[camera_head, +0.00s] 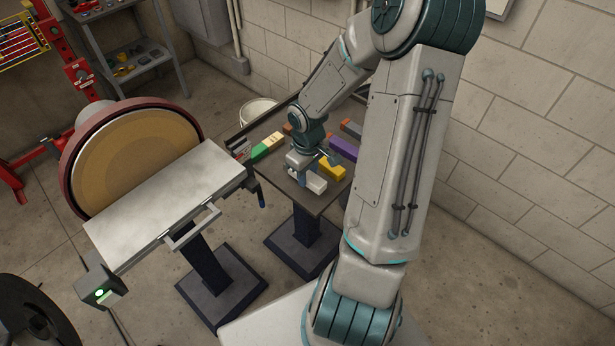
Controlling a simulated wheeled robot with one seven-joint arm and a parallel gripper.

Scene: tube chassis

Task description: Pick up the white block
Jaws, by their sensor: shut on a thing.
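The white block (315,182) is on or just above the small dark table (318,203), near its front edge. My gripper (306,175) reaches down over it from above and is shut on it. The gripper covers part of the block's left and upper side. I cannot tell whether the block touches the tabletop.
A yellow block (332,169) lies close to the right of my gripper, with a purple block (343,149) behind it. A green block (260,151) lies to the left. A disc sander (135,150) with a flat metal table stands to the left. A block wall (540,150) is at the right.

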